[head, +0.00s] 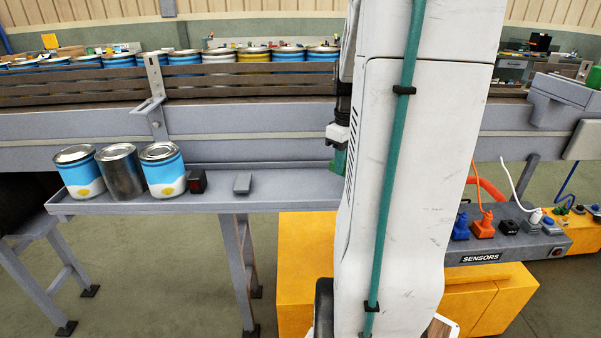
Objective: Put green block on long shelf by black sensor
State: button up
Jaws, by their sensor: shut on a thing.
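The long shelf (285,182) is a grey tray running along the front of the conveyor. A small black sensor (197,181) with a reddish face sits on it, just right of the paint cans. My gripper (339,148) shows only in part at the left edge of my white arm, which hides the rest. It is shut on the green block (338,162), a sliver of which shows below it, in front of or over the shelf's right part. I cannot tell whether the block touches the shelf.
Paint cans (117,171) stand on the shelf's left end. A small grey wedge-shaped piece (242,183) lies right of the sensor, with bare shelf beyond it. A grey bracket (154,100) rises at the conveyor rail. A box labelled SENSORS (510,246) with plugs stands at right.

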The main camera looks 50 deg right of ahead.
send_over(307, 185)
jog(key=shift+a+f, duration=0.15)
jog(key=shift+f, duration=0.3)
jog(key=shift+s+f, duration=0.1)
jog(key=shift+f, duration=1.65)
jog(key=shift+f, duration=0.15)
jog(key=o, duration=0.9)
jog(key=shift+o, duration=0.4)
